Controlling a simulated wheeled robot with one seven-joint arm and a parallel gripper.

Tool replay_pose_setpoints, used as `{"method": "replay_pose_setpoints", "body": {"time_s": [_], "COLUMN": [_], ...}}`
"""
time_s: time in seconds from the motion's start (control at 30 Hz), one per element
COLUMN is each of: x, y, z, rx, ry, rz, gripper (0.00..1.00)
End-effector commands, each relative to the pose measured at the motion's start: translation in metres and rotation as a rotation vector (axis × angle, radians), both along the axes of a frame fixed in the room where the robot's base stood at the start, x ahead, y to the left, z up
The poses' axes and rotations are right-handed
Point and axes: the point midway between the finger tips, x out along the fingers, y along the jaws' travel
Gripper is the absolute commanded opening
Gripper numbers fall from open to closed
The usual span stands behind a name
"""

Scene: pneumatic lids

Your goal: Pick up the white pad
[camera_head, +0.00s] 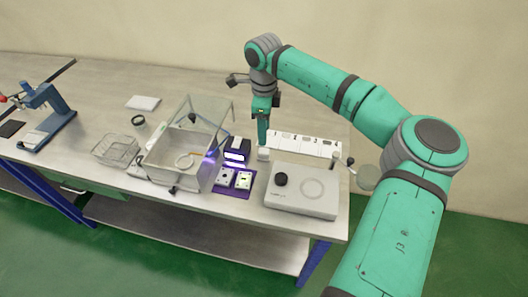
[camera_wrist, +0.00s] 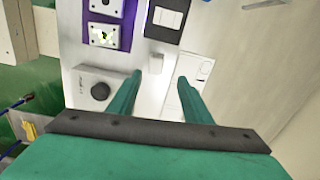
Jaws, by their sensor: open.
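My gripper (camera_head: 263,140) points down over the bench, right of the purple mat. In the wrist view its two green fingers (camera_wrist: 160,76) are apart with nothing held between them. A flat white pad (camera_head: 143,102) lies at the back left of the bench, far from my gripper. Which white piece the task names is not clear from the pictures.
A grey box with a black knob (camera_head: 302,192) stands in front of my gripper. A white strip panel (camera_head: 305,144) lies to the right. A black device (camera_head: 237,150) and the purple mat (camera_head: 236,191) are left, beside a clear-lidded tank (camera_head: 178,165).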

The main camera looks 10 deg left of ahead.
Motion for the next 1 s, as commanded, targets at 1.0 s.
{"method": "replay_pose_setpoints", "body": {"time_s": [1.0], "x": [-0.007], "y": [0.000], "z": [-0.075], "rx": [-0.001], "ry": [0.001], "rz": [0.003], "gripper": [0.21]}}
